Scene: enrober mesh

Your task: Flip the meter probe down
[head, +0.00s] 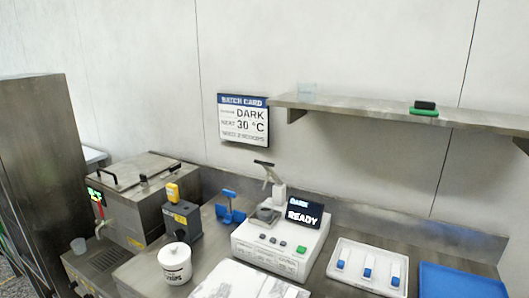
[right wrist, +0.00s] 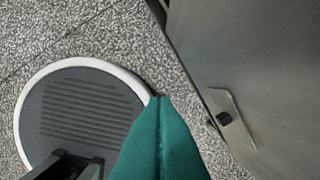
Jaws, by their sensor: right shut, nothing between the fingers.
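The meter (head: 268,250) is a white box on the steel counter, with buttons on its front and a dark display (head: 304,213) that reads "DARK" and "READY". Its probe (head: 268,172) is a grey arm with a dark top, standing raised and tilted above a small dark plate (head: 266,214) on the meter. No gripper is near it in the head view. My right gripper (right wrist: 160,98) shows in the right wrist view as two teal fingers pressed together, empty, pointing over the speckled floor. My left gripper is in neither view.
Left of the meter are a blue holder (head: 230,210), a grey box with a yellow top (head: 181,222), and a white pot (head: 175,263). A white tray (head: 345,285) with blue-marked pieces and a blue tray (head: 460,283) lie to the right. A shelf (head: 380,110) overhangs behind.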

